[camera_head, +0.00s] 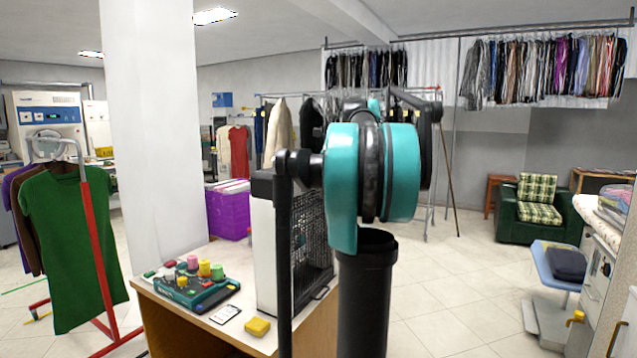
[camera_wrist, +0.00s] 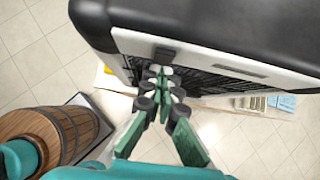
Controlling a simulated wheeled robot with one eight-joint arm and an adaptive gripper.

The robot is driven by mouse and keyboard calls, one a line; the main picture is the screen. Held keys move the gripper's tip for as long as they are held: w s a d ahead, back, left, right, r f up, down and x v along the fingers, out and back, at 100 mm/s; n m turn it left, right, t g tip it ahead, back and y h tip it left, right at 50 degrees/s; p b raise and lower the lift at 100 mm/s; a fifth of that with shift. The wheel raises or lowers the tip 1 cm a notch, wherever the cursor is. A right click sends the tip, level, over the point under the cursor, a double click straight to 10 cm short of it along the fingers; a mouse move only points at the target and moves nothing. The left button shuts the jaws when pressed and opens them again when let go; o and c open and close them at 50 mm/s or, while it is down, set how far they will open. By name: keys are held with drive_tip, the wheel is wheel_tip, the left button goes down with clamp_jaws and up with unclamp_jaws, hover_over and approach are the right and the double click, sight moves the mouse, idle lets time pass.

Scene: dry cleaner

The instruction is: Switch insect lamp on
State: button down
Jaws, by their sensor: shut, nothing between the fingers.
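The insect lamp (camera_head: 313,236) stands upright on the wooden table, a box with a pale side and a black mesh grille on its front. My arm hides part of it in the head view. In the wrist view the lamp (camera_wrist: 215,53) fills the top, with a black casing, a white border and dark grille bars. A small dark block (camera_wrist: 165,55) sits on the white border, possibly the switch; its state cannot be told. My gripper (camera_wrist: 158,78) is shut and empty, with its fingertips close to this block. I cannot tell whether they touch.
The table (camera_head: 196,318) also bears a teal sewing box (camera_head: 196,291) with several spools, a yellow sponge (camera_head: 257,327) and a card. A wooden barrel (camera_wrist: 40,138) is left of my gripper in the wrist view.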

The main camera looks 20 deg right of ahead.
drive_tip(key=shift+w+a+f+t+y, duration=0.2)
drive_tip(key=shift+f+t+y, duration=0.15)
drive_tip(key=shift+t+y, duration=0.2)
drive_tip(key=shift+w+r, duration=0.1)
drive_tip(key=shift+r, duration=0.05)
idle(0.4)
